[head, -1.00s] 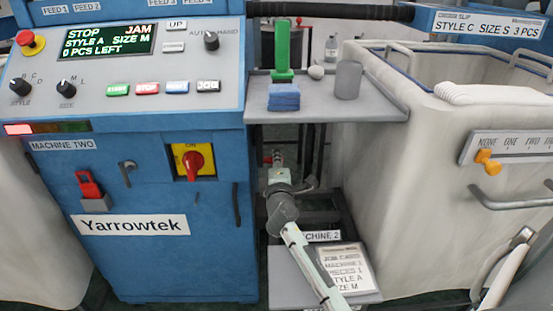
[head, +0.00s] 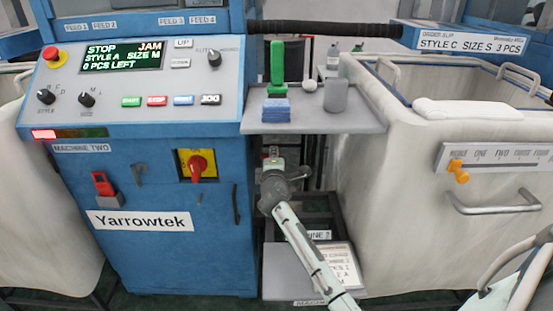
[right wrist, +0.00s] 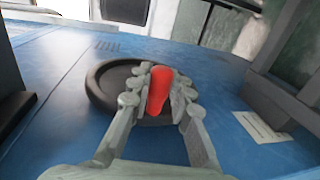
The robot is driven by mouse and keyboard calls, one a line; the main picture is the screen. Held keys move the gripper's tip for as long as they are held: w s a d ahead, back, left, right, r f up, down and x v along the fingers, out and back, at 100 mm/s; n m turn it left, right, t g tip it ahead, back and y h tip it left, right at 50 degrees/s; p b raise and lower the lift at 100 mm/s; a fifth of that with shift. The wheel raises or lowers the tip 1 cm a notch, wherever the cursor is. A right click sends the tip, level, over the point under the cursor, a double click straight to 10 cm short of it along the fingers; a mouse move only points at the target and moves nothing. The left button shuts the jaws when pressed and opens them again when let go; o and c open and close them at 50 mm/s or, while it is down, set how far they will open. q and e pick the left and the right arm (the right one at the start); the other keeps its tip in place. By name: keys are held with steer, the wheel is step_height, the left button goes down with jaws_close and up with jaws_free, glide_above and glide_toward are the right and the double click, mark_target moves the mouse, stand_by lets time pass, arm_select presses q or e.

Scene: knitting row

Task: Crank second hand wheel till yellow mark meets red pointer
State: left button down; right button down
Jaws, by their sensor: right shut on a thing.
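In the right wrist view a dark round hand wheel (right wrist: 107,88) sits on a blue machine panel. A red crank handle (right wrist: 158,90) stands up from the wheel's right side. My right gripper (right wrist: 160,100) is shut on this handle, with one finger on each side. In the head view my right gripper (head: 272,165) reaches in beside the right flank of the blue cabinet labelled Machine Two (head: 150,260). The wheel is hidden there. I can make out neither a yellow mark nor a red pointer in either view. My left gripper is out of view.
A grey shelf (head: 300,125) above my right gripper holds a green-handled tool (head: 277,65), a blue block (head: 275,110) and a grey cup (head: 336,96). A large pale bin (head: 385,190) stands to the right. The cabinet's display (head: 122,57) reads STOP and JAM.

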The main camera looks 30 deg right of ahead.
steer(key=shift+r, duration=0.3)
steer(key=c, duration=1.4)
jaws_free()
steer(key=shift+w, duration=0.1)
steer(key=shift+f, duration=0.1)
steer(key=v, duration=1.2)
